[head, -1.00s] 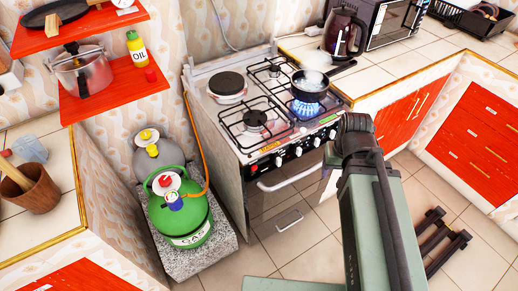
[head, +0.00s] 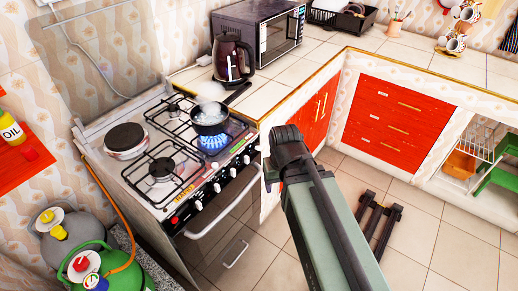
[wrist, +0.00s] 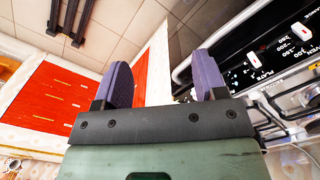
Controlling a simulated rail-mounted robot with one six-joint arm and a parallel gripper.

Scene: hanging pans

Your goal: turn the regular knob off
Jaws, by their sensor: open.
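The stove (head: 165,165) has a row of white knobs on its dark front panel, including one knob (head: 217,187) near the middle. A blue flame (head: 213,141) burns under a steaming black pan (head: 209,118). The wrist view shows part of the panel, with a white knob (wrist: 261,37) beside printed labels. I cannot tell which knob is the regular one.
A kettle (head: 231,57) and a microwave (head: 268,27) stand on the counter behind the stove. The oven handle (head: 225,210) sticks out below the knobs. Red drawers (head: 392,115) line the right side. The tiled floor (head: 440,235) is mostly clear.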

